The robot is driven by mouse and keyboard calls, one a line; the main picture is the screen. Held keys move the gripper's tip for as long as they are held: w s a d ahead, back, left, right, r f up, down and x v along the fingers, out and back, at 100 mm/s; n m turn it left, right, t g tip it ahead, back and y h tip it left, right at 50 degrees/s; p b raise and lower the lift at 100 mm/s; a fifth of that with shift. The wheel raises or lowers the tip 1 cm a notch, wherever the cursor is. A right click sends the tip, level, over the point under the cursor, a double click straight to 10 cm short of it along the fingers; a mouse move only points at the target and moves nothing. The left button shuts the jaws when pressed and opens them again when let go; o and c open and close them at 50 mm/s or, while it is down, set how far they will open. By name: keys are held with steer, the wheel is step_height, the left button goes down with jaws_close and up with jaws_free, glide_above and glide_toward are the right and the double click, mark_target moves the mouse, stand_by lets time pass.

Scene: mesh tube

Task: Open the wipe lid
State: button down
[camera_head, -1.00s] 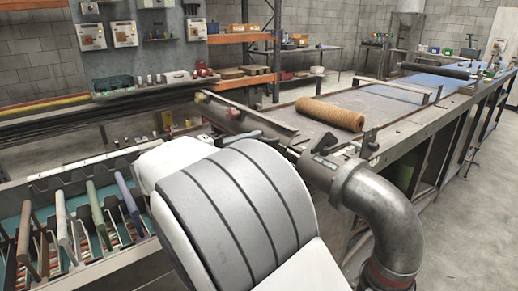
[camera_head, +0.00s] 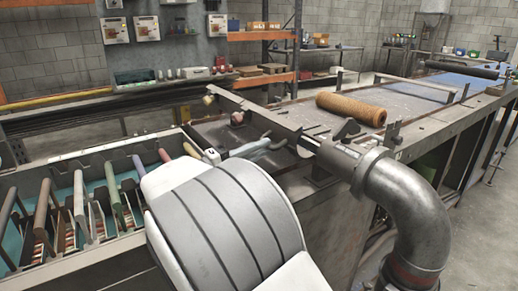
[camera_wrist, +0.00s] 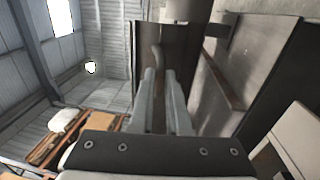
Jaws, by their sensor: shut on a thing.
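The wipe lid looks like the long grey metal flap (camera_head: 252,108) at the near end of the bench in the head view. It stands tilted up along the edge of a dark flat surface. My gripper (camera_head: 274,143) reaches in beside the flap, partly hidden by my white and grey arm. In the wrist view, my gripper's two grey fingers (camera_wrist: 160,75) close around a thin curved handle (camera_wrist: 157,53) in front of a dark panel (camera_wrist: 180,45), which seems to be the lid's face. The exact contact is hard to see.
A metal pipe elbow (camera_head: 405,200) stands close to the right of my arm. A tray of coloured-handled tools (camera_head: 80,205) is at the left. A brown roll (camera_head: 351,109) lies on the long bench (camera_head: 400,92) behind the flap.

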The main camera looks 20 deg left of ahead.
steer(key=shift+w+d+f, duration=0.15)
steer(key=shift+d+f, duration=0.15)
steer(key=shift+f, duration=0.15)
steer(key=c, duration=0.9)
jaws_free()
steer(key=shift+w, duration=0.15)
steer(key=shift+a+r, duration=0.1)
steer(key=p+v, duration=0.3)
steer(key=v, duration=1.4)
steer(key=shift+s, duration=0.25)
